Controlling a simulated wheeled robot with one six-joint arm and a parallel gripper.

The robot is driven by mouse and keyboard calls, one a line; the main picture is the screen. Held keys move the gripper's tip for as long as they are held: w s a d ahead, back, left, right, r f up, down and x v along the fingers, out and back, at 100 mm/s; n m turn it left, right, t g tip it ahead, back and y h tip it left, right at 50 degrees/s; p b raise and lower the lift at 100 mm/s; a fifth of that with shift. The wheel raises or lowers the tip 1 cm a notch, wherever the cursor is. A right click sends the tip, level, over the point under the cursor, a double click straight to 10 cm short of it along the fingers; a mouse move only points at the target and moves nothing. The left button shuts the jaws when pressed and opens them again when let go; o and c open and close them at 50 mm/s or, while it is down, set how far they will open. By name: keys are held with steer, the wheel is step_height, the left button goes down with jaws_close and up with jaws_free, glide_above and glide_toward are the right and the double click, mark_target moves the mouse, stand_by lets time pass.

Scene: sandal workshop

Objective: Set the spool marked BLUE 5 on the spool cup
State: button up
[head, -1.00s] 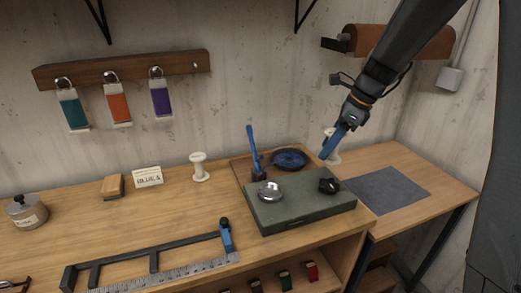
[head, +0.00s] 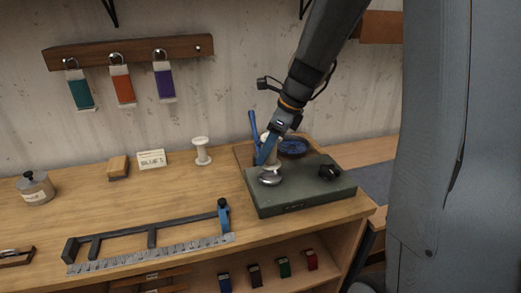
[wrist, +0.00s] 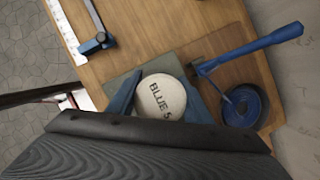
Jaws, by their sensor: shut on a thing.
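My gripper (head: 267,150) is shut on the pale spool (wrist: 162,97), whose top face reads "BLUE 5" in the wrist view. The blue fingers stand on either side of it. In the head view the spool is mostly hidden by the fingers. It appears upright, just above or at the shiny silver cup (head: 270,179) on the green block (head: 305,196). I cannot tell whether spool and cup touch. In the wrist view the spool hides the cup. A card (head: 151,159) on the bench appears to read "BLUE 5".
A black knob (head: 329,172) is on the block's right. Another white spool (head: 202,151) stands to the left. A black frame with a ruler (head: 150,254) lies in front.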

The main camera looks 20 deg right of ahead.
mark_target(266, 162)
steer(key=shift+f+b, duration=1.7)
steer(key=shift+f, duration=0.15)
steer(key=shift+w+a+p, duration=0.1)
steer(key=shift+p, duration=0.85)
steer(key=shift+f+b, duration=0.3)
steer(key=shift+f, duration=0.25)
steer(key=o, duration=0.7)
steer(key=shift+o, duration=0.2)
steer(key=shift+r, duration=0.1)
